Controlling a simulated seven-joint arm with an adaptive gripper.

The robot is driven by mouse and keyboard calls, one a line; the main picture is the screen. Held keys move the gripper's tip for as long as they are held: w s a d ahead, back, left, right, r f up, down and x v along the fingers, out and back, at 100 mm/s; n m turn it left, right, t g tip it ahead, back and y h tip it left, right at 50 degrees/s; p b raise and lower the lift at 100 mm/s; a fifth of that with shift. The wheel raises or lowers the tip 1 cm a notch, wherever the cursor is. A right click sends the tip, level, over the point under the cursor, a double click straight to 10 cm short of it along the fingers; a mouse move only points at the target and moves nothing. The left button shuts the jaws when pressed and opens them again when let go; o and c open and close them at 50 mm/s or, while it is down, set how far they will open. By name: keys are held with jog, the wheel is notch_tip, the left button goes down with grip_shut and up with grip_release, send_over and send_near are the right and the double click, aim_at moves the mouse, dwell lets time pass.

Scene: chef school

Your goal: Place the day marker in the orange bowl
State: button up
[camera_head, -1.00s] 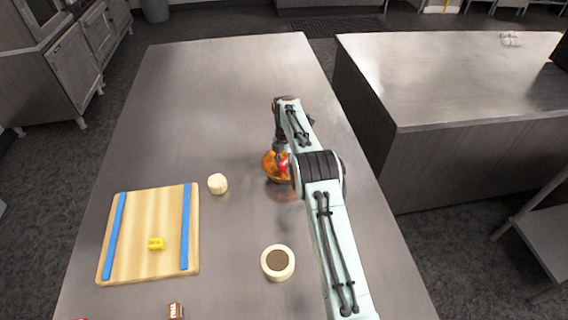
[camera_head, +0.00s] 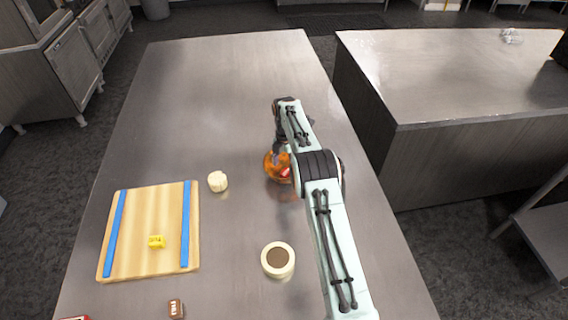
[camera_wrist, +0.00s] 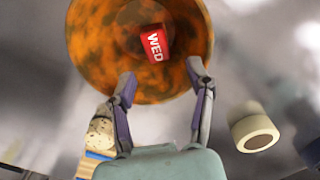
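A red day marker reading "WED" (camera_wrist: 155,44) lies tilted inside the orange bowl (camera_wrist: 88,50) in the wrist view. In the head view the red marker (camera_head: 285,172) shows small in the bowl (camera_head: 270,167), partly covered by my arm. My gripper (camera_wrist: 161,74) is open, its two fingers spread apart over the near side of the bowl, with nothing between them. A brown block with white letters (camera_head: 176,308) lies at the front of the table.
A wooden board with blue strips (camera_head: 150,225) lies at left. A small cream object (camera_head: 217,181) and a cream round container with a brown top (camera_head: 278,260) stand left of and in front of the bowl. A red item (camera_head: 75,318) shows at the lower edge. The table's far half is clear.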

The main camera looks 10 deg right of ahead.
aim_at(284, 174)
jog(key=s+r+m, duration=0.3)
jog(key=r, duration=0.8)
jog(key=s+r+m, duration=0.3)
jog(key=s+r, duration=0.1)
jog(key=r, duration=0.7)
jog(key=s+r+m, duration=0.3)
jog(key=s+m, duration=0.9)
jog(key=s, duration=0.9)
jog(key=s+f+m, duration=0.3)
jog(key=s+m, duration=0.1)
jog(key=s, duration=0.3)
jog(key=s+a+f+m, duration=0.1)
jog(key=s+f+m, duration=0.1)
jog(key=s, duration=0.5)
jog(key=shift+f+m+y, duration=0.4)
jog(key=shift+m, duration=0.5)
